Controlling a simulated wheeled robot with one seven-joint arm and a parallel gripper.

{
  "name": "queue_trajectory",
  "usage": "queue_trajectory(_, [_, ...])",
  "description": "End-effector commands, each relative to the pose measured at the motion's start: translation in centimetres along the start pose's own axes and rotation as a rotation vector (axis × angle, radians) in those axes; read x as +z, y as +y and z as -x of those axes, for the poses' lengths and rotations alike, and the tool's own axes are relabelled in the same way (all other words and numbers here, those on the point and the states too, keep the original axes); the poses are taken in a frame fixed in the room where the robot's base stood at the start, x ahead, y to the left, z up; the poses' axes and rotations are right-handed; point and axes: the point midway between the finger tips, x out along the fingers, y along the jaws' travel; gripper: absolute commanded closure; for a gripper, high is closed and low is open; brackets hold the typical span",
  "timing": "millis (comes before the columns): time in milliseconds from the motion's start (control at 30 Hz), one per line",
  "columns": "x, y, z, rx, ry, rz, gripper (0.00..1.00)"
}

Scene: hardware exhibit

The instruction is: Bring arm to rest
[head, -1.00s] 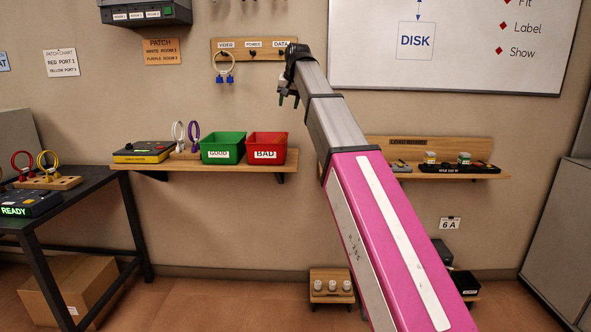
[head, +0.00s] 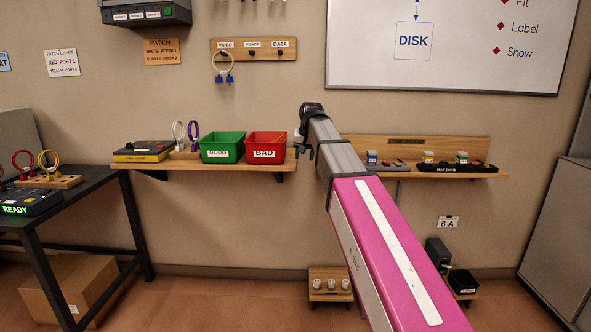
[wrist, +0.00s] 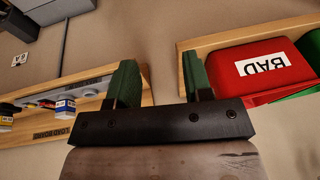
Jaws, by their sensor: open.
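My arm is pink and grey and reaches up from the lower right in the head view. My gripper (head: 304,145) is at its far end, in front of the wall between the red bin and the right-hand shelf. In the wrist view my gripper (wrist: 158,85) shows two green finger pads spread well apart, with nothing between them. The gripper looks clear of the shelves, though its exact distance from them is hard to tell.
The left shelf (head: 200,166) holds a green GOOD bin (head: 221,147) and a red BAD bin (head: 266,146), also in the wrist view (wrist: 265,68). The right shelf (head: 400,148) holds small devices. A peg rail (head: 254,49) hangs above. A dark table (head: 100,181) stands left.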

Motion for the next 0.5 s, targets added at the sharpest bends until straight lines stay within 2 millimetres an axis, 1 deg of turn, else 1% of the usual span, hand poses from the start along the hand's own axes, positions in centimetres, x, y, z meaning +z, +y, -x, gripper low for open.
queue_trajectory(33, [1.7,1.2,-2.1,0.008,-0.014,-0.001,0.54])
queue_trajectory(100, [3.4,2.6,-4.6,0.018,-0.031,-0.002,0.54])
queue_trajectory(267, [7.3,5.7,-9.8,0.039,-0.066,0.000,0.54])
queue_trajectory(300, [8.4,6.5,-11.1,0.043,-0.075,0.001,0.54])
queue_trajectory(467, [12.9,9.5,-15.6,0.063,-0.112,0.003,0.54])
queue_trajectory(500, [14.1,10.2,-16.6,0.068,-0.123,0.004,0.54])
